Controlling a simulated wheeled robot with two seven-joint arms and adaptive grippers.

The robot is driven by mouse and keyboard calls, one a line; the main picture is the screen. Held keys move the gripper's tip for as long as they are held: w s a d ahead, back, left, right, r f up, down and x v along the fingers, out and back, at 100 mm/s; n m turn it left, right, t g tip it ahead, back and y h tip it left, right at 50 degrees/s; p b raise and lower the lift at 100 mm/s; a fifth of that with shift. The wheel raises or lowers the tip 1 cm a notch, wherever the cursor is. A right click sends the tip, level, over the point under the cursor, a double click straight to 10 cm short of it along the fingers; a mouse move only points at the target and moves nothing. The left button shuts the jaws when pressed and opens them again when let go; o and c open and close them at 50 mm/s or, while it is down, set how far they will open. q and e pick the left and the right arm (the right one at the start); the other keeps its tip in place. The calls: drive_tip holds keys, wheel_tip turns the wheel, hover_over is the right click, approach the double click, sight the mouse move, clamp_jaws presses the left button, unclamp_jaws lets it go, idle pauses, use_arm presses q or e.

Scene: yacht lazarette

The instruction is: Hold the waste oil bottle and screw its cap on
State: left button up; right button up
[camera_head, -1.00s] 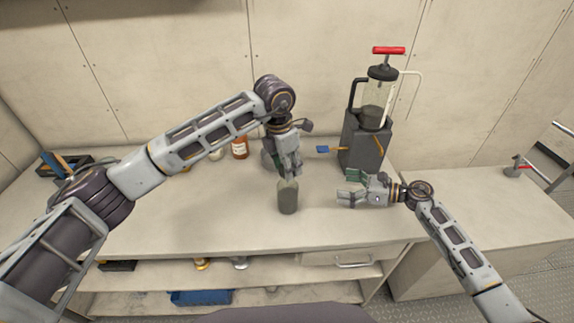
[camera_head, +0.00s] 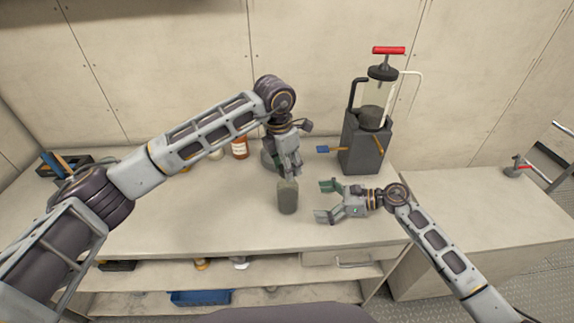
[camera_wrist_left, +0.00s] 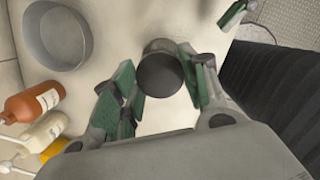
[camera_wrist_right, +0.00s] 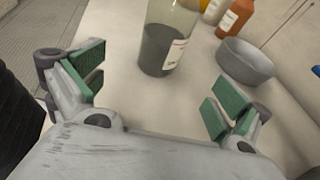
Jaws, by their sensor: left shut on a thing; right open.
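The waste oil bottle (camera_head: 288,197) stands upright on the bench, clear with dark oil inside. It shows larger in the right wrist view (camera_wrist_right: 162,50), its top cut off. My left gripper (camera_head: 292,175) points down just above the bottle. In the left wrist view a dark round thing, apparently the cap (camera_wrist_left: 160,76), sits between its fingers. I cannot tell whether the cap touches the bottle's neck. My right gripper (camera_head: 320,200) is open and empty, to the right of the bottle, its fingers facing it but apart from it.
A grey bowl (camera_wrist_right: 246,62) and an orange-brown bottle (camera_head: 240,148) stand behind. A pump extractor (camera_head: 363,145) with a red handle stands at the back right. A blue-tipped tool (camera_head: 322,149) lies near it. The bench front is clear.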

sight(291, 201)
drive_tip(key=shift+a, duration=0.1)
drive_tip(key=shift+x, duration=4.85)
drive_tip(key=c, duration=1.3)
drive_tip(key=shift+o, duration=0.2)
